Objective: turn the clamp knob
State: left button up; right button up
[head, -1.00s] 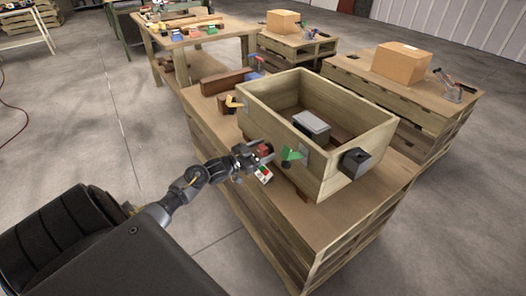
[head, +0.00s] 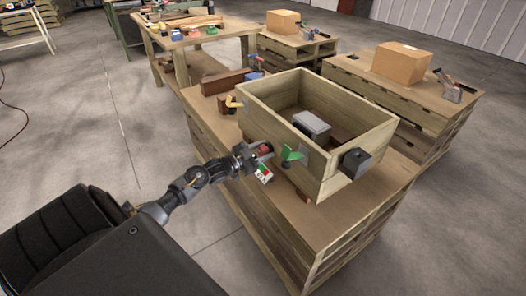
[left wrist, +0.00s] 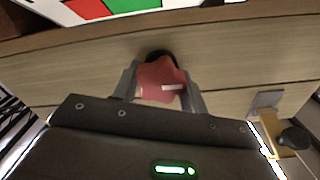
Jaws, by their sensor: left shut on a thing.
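The red clamp knob (head: 265,149) sits on the near-left wall of the wooden box (head: 334,168). In the left wrist view the lobed red knob (left wrist: 160,80) has a pale mark on its face and a dark base behind it. My left gripper (head: 257,155) reaches it from the left. In the left wrist view my left gripper's fingers (left wrist: 162,90) are shut on the knob, one on each side. My right gripper is not in view.
The near pallet top is mostly clear.

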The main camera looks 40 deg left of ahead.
pick_arm(q)
jog(key=m, duration=0.3)
jog(key=shift+d+f+m, duration=0.1)
jog(key=shift+m, duration=0.3)
jog(key=shift+m+b, duration=0.3)
jog(key=shift+m, duration=0.6)
jog(key=m, duration=0.3)
jog(key=shift+f+m, duration=0.1)
jog(key=shift+m, duration=0.2)
jog(key=m+b, duration=0.1)
jog(key=m, duration=0.2)
jog(key=shift+m, duration=1)
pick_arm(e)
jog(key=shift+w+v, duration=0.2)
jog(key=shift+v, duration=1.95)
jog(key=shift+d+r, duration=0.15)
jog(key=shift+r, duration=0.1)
pick_arm(q)
jog(key=o, duration=0.9)
jog(key=shift+c, duration=0.2)
jog(key=shift+o, duration=0.7)
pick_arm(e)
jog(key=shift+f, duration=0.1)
